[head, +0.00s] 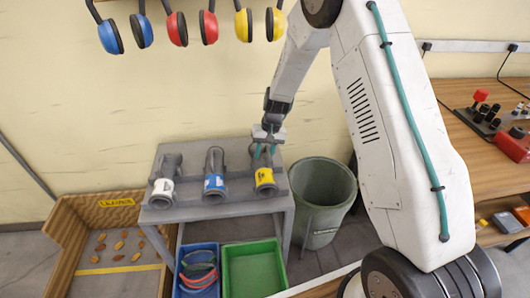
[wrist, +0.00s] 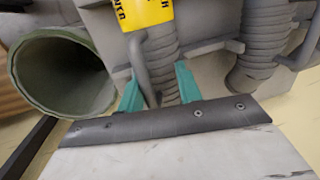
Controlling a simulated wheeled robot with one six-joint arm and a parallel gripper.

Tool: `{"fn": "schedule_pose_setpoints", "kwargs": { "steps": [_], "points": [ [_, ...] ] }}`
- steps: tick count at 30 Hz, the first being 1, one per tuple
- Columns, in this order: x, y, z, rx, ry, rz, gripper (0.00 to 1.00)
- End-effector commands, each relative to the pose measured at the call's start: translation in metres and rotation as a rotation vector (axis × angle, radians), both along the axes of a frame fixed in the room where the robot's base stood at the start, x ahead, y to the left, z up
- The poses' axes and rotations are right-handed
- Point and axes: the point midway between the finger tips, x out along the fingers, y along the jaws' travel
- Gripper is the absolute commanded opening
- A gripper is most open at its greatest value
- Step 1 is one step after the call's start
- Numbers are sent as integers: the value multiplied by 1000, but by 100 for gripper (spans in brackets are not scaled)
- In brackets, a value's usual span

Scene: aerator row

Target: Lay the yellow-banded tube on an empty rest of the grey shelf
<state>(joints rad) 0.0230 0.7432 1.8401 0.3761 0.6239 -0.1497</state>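The yellow-banded tube (head: 264,178) lies on the right-hand rest of the grey shelf (head: 222,210). A white-banded tube (head: 163,187) lies at the left and a blue-banded tube (head: 213,182) in the middle. My gripper (head: 265,150) is at the far end of the yellow-banded tube. In the wrist view its green fingers stand apart on either side of the ribbed grey part of the yellow-banded tube (wrist: 163,48). A small gap shows on the left finger's side; whether the right finger touches is unclear. Another ribbed tube (wrist: 262,45) shows at the right there.
A green-grey bin (head: 322,195) stands right of the shelf, also near at left in the wrist view (wrist: 62,75). Below are a blue crate (head: 198,248) with curved items and a green crate (head: 252,245). A wooden box stands left. Ear defenders hang above. A workbench is at right.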

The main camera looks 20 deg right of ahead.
Motion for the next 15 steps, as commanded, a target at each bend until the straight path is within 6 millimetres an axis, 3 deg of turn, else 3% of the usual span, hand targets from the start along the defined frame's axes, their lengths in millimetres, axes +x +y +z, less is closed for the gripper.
{"fn": "schedule_pose_setpoints", "kwargs": {
  "steps": [1,4,15],
  "points": [
    [-8,1,-7,1,21,3,35],
    [-7,-1,4,1,18,2,35],
    [-1,-16,67,1,0,-2,35]
  ]
}}
